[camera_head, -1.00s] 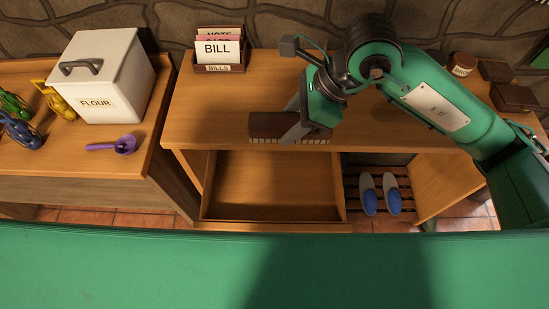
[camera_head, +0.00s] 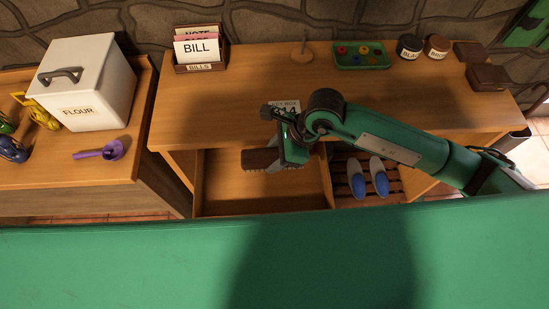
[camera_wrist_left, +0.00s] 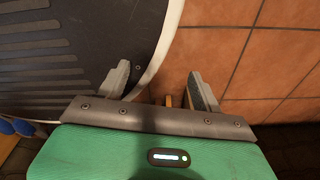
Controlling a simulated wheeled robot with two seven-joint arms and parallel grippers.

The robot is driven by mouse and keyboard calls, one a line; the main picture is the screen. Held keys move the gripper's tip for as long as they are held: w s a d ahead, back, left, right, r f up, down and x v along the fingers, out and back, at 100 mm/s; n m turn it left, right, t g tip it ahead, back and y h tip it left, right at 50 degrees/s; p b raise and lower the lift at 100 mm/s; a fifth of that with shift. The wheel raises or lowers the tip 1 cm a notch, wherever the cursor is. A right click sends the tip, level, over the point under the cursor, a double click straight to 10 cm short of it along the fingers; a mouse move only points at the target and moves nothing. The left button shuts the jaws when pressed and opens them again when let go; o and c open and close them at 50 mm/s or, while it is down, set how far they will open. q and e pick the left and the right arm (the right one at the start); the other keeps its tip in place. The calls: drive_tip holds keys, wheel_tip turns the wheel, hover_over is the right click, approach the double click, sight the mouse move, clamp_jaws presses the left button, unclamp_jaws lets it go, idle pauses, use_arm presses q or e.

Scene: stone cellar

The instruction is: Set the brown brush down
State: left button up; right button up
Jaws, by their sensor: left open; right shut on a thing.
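The brown brush (camera_head: 258,158) is in the head view, bristles down, over the open drawer (camera_head: 225,203) of the wooden desk (camera_head: 240,110). My right gripper (camera_head: 288,157) is shut on the brush; its hand covers the right part of it. I cannot tell whether the bristles touch the drawer floor. My left gripper (camera_wrist_left: 160,88) shows only in the left wrist view, open and empty above the tiled floor.
The drawer looks otherwise empty. Blue-and-white slippers (camera_head: 368,178) lie on a slatted rack right of it. On the desk stand a bill holder (camera_head: 200,67), a green tray (camera_head: 361,65), jars (camera_head: 410,47) and a key box (camera_head: 284,105). A flour bin (camera_head: 85,85) and purple scoop (camera_head: 100,153) are left.

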wheel_tip(320, 180, down, 3)
drive_tip(key=shift+r, duration=0.15)
drive_tip(key=shift+f, duration=0.55)
use_arm(q)
drive_tip(key=shift+w+a+f+b, duration=0.2)
drive_tip(key=shift+w+b, duration=0.2)
drive_tip(key=shift+b, duration=0.15)
use_arm(e)
drive_tip(key=shift+s+f, duration=0.15)
drive_tip(key=shift+f, duration=0.25)
drive_tip(key=o, duration=0.8)
drive_tip(key=shift+f, duration=0.1)
use_arm(q)
drive_tip(key=shift+s, duration=0.1)
drive_tip(key=shift+r, duration=0.1)
use_arm(e)
drive_tip(key=shift+s, duration=0.1)
